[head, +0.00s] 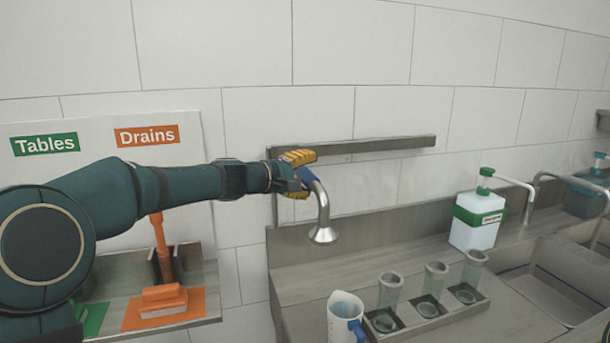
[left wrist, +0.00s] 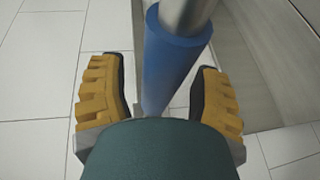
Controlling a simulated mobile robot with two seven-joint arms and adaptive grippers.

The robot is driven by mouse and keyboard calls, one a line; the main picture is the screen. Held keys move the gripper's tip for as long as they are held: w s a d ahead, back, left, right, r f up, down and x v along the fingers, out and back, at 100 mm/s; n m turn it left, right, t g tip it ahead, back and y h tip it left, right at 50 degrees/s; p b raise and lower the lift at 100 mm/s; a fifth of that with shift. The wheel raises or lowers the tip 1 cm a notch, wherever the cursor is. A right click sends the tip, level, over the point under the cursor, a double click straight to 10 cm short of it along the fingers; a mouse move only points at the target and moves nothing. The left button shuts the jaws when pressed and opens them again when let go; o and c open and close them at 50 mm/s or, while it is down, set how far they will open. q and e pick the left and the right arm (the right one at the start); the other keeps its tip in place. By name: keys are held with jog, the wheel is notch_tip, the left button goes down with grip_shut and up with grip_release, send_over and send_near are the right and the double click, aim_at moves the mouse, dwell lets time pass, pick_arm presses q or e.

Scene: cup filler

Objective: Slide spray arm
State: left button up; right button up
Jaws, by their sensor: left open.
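The spray arm (head: 323,212) is a bent metal pipe with a blue sleeve and a round nozzle that points down over the counter. It is at the left end of a grey wall rail (head: 390,143); the joint between them is hidden behind my gripper. My left gripper (head: 304,176) is at the blue sleeve, with yellow fingers above and below it. In the left wrist view, the blue sleeve (left wrist: 170,62) stands between the two open fingers, nearer the right one, with a visible gap to the left one. My right gripper is not in view.
Below are a jug (head: 345,318) with a blue handle and a rack (head: 425,313) with several clear cups. A white soap bottle (head: 477,228), taps and a sink (head: 545,280) are at right. At left is a shelf with an orange brush (head: 162,298). The wall under the rail is clear.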

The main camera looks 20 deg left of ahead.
pick_arm(q)
grip_shut()
jog(key=w+d, duration=0.2)
jog(key=d, duration=0.1)
jog(key=w+d+b, duration=0.1)
jog(key=d, duration=0.1)
jog(key=shift+w, duration=0.15)
grip_release()
